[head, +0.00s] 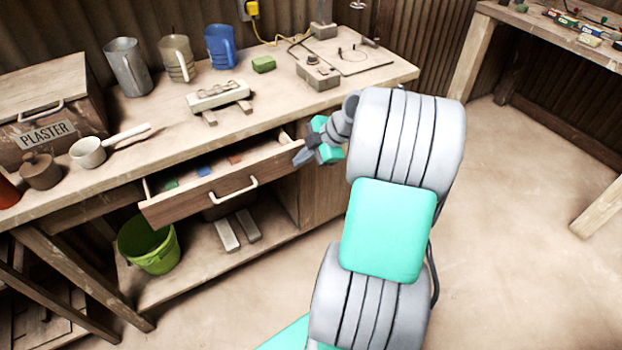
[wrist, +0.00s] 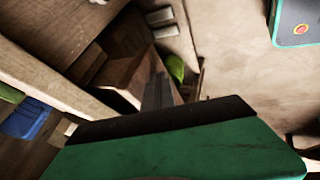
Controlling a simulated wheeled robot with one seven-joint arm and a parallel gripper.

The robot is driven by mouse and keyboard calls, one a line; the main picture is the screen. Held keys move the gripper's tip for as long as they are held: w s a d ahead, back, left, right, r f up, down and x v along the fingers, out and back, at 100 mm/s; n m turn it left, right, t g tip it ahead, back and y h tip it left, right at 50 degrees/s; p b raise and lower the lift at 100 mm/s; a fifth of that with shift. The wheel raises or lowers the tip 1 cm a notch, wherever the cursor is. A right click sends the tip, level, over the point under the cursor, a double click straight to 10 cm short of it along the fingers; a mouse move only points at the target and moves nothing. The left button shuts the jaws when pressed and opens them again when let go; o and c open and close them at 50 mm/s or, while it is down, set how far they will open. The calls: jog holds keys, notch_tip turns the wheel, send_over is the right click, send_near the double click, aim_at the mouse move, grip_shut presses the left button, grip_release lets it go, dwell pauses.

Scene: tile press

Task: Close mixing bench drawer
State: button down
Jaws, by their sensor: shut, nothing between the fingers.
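The mixing bench drawer (head: 205,198) is pulled out below the worktop in the head view. Its wooden front carries a pale bar handle (head: 236,194). Small coloured items lie inside it. My gripper (head: 299,159) is shut and empty, at the right end of the drawer front, close to its corner. I cannot tell whether it touches the wood. In the wrist view the grey fingers (wrist: 159,91) show past the gripper's dark edge. The drawer's pale edge (wrist: 62,82) and blue and green items inside it show at the left.
The bench top (head: 150,160) holds a plaster box (head: 45,120), jugs, a pan and tools. A green bucket (head: 150,245) and pale bars (head: 236,232) sit on the shelf below. Another table (head: 560,35) stands at the right. The floor in front is clear.

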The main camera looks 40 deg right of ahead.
aim_at(290, 139)
jog(key=w, duration=0.8)
jog(key=shift+w+d, duration=0.3)
jog(key=shift+d, duration=0.05)
jog(key=shift+s, duration=0.15)
